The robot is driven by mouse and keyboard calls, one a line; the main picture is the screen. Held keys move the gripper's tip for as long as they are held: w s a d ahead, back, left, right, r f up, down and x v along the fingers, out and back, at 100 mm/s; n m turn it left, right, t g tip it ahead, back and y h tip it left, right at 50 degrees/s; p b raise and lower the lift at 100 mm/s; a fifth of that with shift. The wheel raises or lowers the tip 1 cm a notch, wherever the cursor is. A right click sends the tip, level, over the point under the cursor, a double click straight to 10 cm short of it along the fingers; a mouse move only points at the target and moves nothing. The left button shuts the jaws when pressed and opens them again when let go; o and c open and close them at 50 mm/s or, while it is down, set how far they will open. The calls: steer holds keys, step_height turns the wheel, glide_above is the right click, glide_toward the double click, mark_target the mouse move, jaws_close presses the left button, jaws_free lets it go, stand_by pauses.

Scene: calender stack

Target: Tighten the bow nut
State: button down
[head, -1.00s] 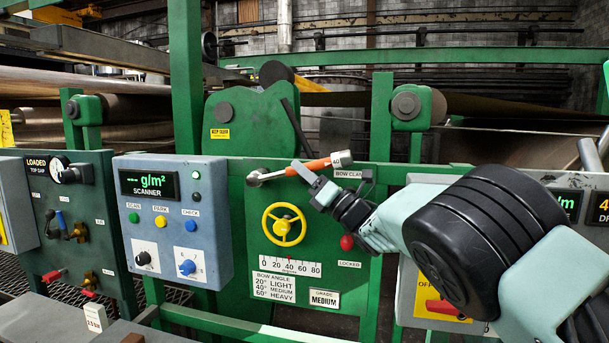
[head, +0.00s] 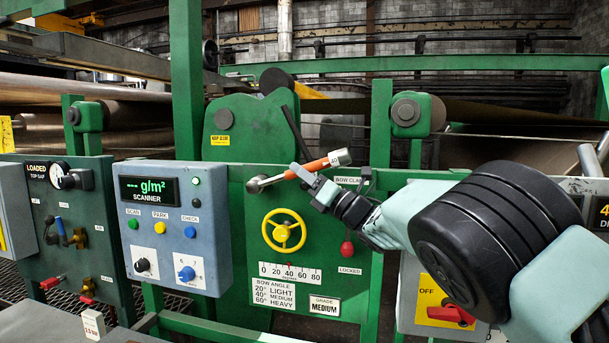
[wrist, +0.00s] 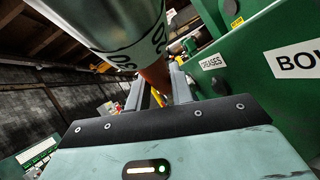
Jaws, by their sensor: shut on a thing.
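The wrench (head: 313,166) has an orange handle, a metal head at its left end and a pale numbered collar at its right end. It lies above the yellow handwheel, tilted up to the right. Its head (head: 257,184) is at the left part of the green panel, where it hides any bow nut; I cannot tell how it is seated. My gripper (head: 304,174) is shut on the orange handle. In the wrist view the numbered collar (wrist: 128,30) looms large beside my gripper (wrist: 165,88), with the orange-brown handle at the fingers.
The yellow handwheel (head: 284,231) and angle scale (head: 290,273) are just below. A red knob (head: 347,248) sits below my wrist. The scanner box (head: 173,225) stands at left, the OFF switch box (head: 440,300) at right. A dark lever (head: 293,132) rises behind the wrench.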

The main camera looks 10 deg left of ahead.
steer(key=shift+s+a+f+b, duration=0.15)
steer(key=shift+s+b, duration=0.25)
steer(key=shift+b, duration=0.65)
steer(key=shift+r+b, duration=0.3)
steer(key=shift+b, duration=1.1)
stand_by(1.0)
steer(key=shift+s+b, duration=0.45)
steer(key=shift+b, duration=0.6)
steer(key=shift+b, duration=0.75)
stand_by(0.4)
steer(key=shift+s+f+b, duration=0.1)
steer(key=shift+s+b, duration=0.1)
steer(key=shift+b, duration=0.3)
stand_by(0.4)
steer(key=shift+s+b, duration=0.25)
steer(key=shift+b, duration=0.2)
steer(key=shift+b, duration=0.65)
stand_by(0.3)
